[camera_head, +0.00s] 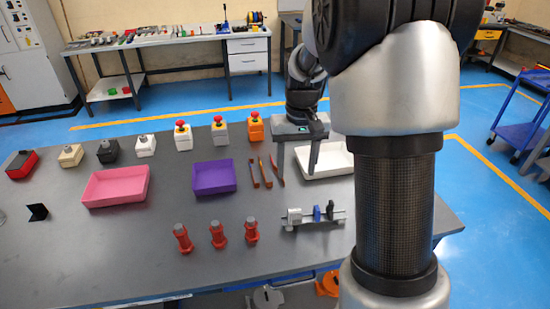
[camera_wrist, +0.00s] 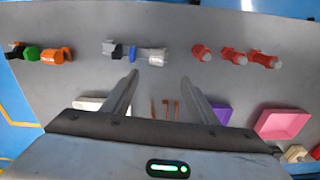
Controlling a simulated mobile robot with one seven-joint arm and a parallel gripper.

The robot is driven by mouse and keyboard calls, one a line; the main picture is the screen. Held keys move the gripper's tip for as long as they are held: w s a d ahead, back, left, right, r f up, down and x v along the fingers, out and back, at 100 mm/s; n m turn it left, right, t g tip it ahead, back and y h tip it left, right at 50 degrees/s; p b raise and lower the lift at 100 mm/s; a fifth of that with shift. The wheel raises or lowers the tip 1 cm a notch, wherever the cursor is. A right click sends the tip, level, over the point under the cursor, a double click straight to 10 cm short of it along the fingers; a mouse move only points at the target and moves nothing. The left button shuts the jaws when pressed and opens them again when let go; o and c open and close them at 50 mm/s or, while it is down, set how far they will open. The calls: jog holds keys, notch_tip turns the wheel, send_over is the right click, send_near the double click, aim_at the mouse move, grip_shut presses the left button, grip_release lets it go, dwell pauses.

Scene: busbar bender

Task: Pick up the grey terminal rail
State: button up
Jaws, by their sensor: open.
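The grey terminal rail (camera_head: 298,216) lies on the table near its front right, with a light grey block at its left end and blue and black pieces along it. It also shows in the wrist view (camera_wrist: 152,56), beyond the fingertips and slightly left of centre. My gripper (camera_head: 297,170) points down above the table behind the rail, open and empty. In the wrist view, my gripper (camera_wrist: 160,79) has its two fingers well apart, with the rail outside them.
Red posts (camera_head: 218,236) stand left of the rail. An orange, green and black assembly (camera_wrist: 55,56) lies on its other side. A purple tray (camera_head: 214,178), a white tray (camera_head: 338,163) and thin orange-brown tools (camera_head: 265,174) lie behind. Bare table surrounds the rail.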

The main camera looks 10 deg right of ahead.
notch_tip(320, 180, down, 3)
jog(key=w+d, duration=0.1)
send_over(295, 210)
jog(key=f, duration=1)
jog(key=shift+s+a+f, duration=0.1)
jog(key=shift+s+f, duration=0.15)
jog(key=shift+f, duration=0.1)
jog(key=shift+w+f+p, duration=0.15)
jog(key=shift+f+p, duration=0.45)
jog(key=shift+f, duration=2.4)
jog(key=shift+c, duration=0.4)
jog(key=c, duration=1.2)
